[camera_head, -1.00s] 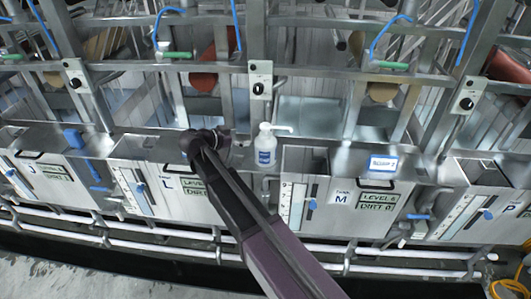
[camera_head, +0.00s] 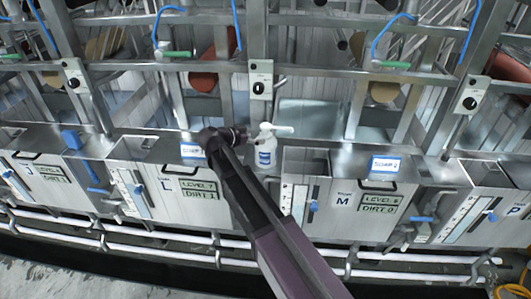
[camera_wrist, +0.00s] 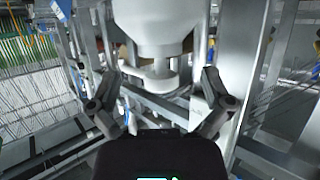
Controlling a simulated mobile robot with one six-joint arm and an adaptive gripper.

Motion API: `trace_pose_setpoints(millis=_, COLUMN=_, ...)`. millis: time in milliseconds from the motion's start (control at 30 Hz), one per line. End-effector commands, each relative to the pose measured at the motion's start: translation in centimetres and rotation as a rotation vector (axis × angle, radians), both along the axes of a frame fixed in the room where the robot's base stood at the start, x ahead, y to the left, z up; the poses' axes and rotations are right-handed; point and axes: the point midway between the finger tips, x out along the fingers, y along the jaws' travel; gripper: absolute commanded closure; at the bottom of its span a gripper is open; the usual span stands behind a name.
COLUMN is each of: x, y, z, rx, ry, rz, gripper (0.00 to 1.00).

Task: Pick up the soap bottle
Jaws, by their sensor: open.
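The soap bottle (camera_head: 265,154) is white with a blue label and a pump top. In the head view it stands upright on the ledge between tank L and tank M. My gripper (camera_head: 240,134) is just left of the bottle's upper part, with its fingers pointing towards it. In the wrist view my gripper (camera_wrist: 160,82) is open. A large white rounded body, which looks like the bottle (camera_wrist: 155,22), fills the top middle of that view between and beyond the fingers. I cannot tell whether either finger touches it.
Tank L (camera_head: 165,185) is below left and tank M (camera_head: 338,207) to the right. Small blue-and-white signs stand on the ledge at left (camera_head: 193,151) and right (camera_head: 384,164). A metal post with a control box (camera_head: 261,86) rises behind the bottle.

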Motion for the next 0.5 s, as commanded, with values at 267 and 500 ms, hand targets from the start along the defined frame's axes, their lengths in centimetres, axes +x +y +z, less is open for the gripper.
trace_pose_setpoints(millis=267, x=1.9, y=-1.9, z=-1.2, rx=0.000, ry=0.000, rz=-0.002, gripper=0.00)
trace_pose_setpoints(millis=500, x=3.1, y=-3.4, z=-1.9, rx=0.000, ry=0.000, rz=-0.002, gripper=0.00)
